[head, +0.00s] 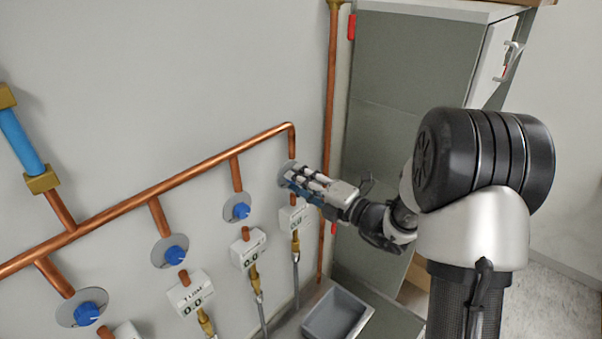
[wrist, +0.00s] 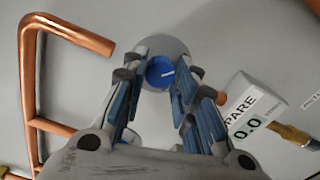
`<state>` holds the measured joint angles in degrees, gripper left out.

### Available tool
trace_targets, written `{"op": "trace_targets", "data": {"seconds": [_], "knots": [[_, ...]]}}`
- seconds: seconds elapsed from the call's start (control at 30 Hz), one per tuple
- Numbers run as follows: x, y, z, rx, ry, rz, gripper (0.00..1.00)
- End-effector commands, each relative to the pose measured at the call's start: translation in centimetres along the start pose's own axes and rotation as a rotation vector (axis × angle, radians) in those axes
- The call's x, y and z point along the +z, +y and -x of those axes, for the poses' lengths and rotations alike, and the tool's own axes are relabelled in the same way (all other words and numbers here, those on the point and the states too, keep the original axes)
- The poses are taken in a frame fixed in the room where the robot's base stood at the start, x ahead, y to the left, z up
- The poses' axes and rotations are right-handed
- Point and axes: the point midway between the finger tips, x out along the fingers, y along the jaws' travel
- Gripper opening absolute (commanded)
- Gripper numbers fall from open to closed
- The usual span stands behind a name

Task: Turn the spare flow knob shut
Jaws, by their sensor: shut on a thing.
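The spare flow knob (wrist: 160,71) is blue and round with a white mark, set on a grey disc (wrist: 165,45). In the wrist view the mark points to the right. My gripper (wrist: 162,80) is shut on the knob, with blue-padded fingers on both sides of it. In the head view my gripper (head: 291,179) reaches the rightmost grey disc (head: 285,168) and hides the knob. The meter (wrist: 252,112) beside it shows "PARE" and reads 0.0. It also appears below my gripper in the head view (head: 290,219).
Other blue knobs (head: 241,210), (head: 176,254), (head: 87,313) sit along the copper pipe (head: 160,189) to the left. A vertical copper pipe (head: 329,110) and a grey cabinet (head: 405,100) stand close on the right. A grey basin (head: 335,315) lies below.

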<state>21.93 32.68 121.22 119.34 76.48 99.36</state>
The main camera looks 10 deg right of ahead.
Motion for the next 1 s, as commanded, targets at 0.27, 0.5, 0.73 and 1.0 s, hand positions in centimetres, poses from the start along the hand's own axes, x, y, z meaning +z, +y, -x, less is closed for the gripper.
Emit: {"op": "trace_targets", "data": {"seconds": [0.27, 0.5, 0.73, 1.0], "knots": [[0.14, 0.13, -0.01, 0.002, -0.003, -0.047, 0.03], [0.13, 0.08, -0.01, 0.003, -0.003, -0.051, 0.03], [0.12, 0.09, -0.01, 0.002, -0.003, -0.05, 0.33], [0.06, 0.03, -0.01, 0.001, -0.001, -0.05, 0.48]]}}
